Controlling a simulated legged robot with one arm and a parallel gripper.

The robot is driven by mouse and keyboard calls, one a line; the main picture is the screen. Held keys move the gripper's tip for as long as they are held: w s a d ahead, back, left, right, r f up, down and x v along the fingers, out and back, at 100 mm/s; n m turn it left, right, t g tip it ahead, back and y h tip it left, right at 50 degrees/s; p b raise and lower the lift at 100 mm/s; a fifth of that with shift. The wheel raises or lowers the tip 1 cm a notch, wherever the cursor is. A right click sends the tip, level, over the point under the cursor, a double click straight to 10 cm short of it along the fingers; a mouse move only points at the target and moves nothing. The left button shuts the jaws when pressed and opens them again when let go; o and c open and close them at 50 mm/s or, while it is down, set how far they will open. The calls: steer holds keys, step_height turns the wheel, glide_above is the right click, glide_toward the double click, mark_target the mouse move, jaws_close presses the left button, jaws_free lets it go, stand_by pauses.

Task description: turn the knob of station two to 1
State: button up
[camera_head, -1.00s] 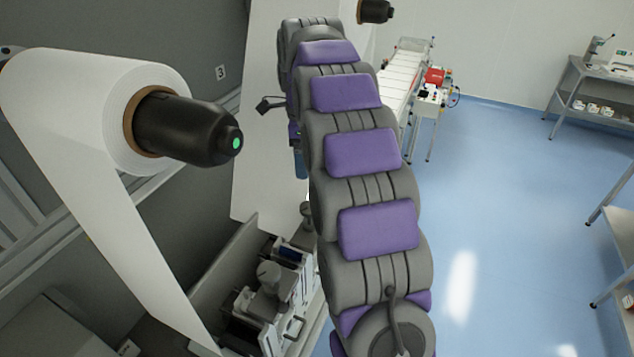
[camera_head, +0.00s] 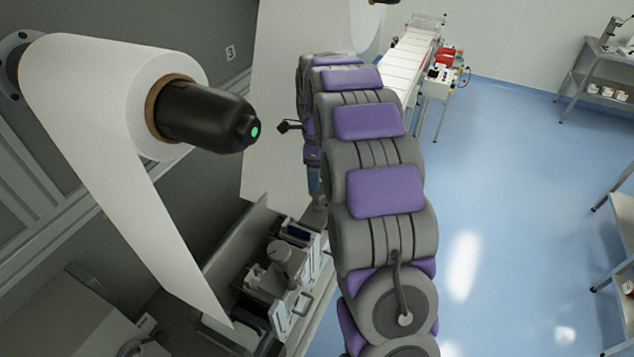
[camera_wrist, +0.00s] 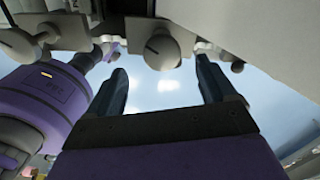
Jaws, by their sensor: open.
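In the wrist view, my gripper (camera_wrist: 160,67) is open, with one dark finger on each side and nothing between them. A pale grey knob (camera_wrist: 160,48) with a dark pointer line sits just beyond the fingertips, roughly centred in the gap, apart from both. Another similar knob (camera_wrist: 18,45) shows at the upper left. No station number or dial marks can be read, so I cannot tell which station the knob belongs to. In the head view my gripper (camera_head: 315,180) is small and partly hidden behind my arm, in front of a hanging white web.
A large white roll (camera_head: 95,75) on a black spindle (camera_head: 205,120) stands left of my arm. Below it is an open tray of parts (camera_head: 295,250). A wall sign (camera_head: 230,52) reads 3. A conveyor (camera_head: 408,60) stands behind.

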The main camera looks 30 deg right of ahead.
mark_target(318, 196)
step_height(318, 196, down, 4)
steer(key=shift+d+f+p, duration=0.1)
steer(key=shift+p, duration=0.25)
steer(key=shift+d+f, duration=0.4)
steer(key=shift+f, duration=0.4)
steer(key=shift+a, duration=0.1)
steer(key=shift+a, duration=0.1)
steer(key=shift+a, duration=0.15)
steer(key=c, duration=1.1)
